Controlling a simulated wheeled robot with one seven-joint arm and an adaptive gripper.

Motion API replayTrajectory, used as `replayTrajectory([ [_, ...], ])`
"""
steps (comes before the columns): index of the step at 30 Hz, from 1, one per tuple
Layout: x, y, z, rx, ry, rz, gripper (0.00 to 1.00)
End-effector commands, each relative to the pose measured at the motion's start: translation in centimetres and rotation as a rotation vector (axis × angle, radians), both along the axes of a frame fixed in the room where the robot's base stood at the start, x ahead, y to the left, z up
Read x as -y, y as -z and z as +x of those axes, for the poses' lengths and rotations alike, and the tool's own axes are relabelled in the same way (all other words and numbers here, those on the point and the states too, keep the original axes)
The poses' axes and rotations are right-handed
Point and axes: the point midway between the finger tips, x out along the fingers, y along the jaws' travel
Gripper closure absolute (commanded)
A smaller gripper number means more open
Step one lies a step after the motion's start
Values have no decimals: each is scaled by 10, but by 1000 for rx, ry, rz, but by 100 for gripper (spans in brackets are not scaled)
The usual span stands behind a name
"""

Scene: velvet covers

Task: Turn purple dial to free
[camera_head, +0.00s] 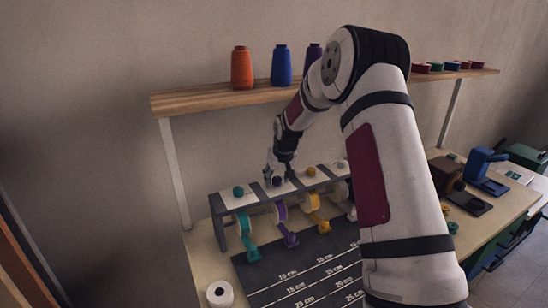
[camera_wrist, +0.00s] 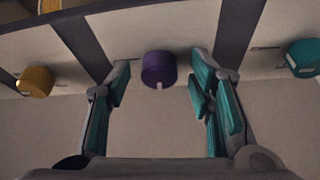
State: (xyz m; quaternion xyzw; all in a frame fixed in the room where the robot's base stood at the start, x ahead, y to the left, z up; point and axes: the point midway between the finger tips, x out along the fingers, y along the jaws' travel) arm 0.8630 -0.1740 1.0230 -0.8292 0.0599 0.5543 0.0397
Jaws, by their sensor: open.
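The purple dial (camera_wrist: 158,70) sits on a pale panel in the wrist view, with a small light mark at its lower edge. It also shows in the head view (camera_head: 278,181), partly covered by my gripper (camera_head: 279,168). In the wrist view my gripper (camera_wrist: 160,84) is open, with one teal-padded finger on each side of the dial and gaps between them. I cannot read any "free" label. A purple ribbon (camera_head: 281,211) hangs from the rack below this dial.
A yellow dial (camera_wrist: 35,82) and a teal dial (camera_wrist: 303,57) flank the purple one. The rack (camera_head: 218,209) stands behind a dark measuring mat (camera_head: 262,277). A wooden shelf (camera_head: 200,100) with thread spools runs above. A white roll (camera_head: 220,293) lies at the front left.

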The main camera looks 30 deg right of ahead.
Motion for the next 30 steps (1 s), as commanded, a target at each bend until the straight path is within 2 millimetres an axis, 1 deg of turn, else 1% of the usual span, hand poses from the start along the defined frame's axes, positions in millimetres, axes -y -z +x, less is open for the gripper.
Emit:
replayTrajectory([
  [1,1,-13,-3,6,-4,-2,52],
  [22,-6,-129,-52,4,-9,-1,52],
  [30,-37,-154,-81,-6,-34,-27,52],
])
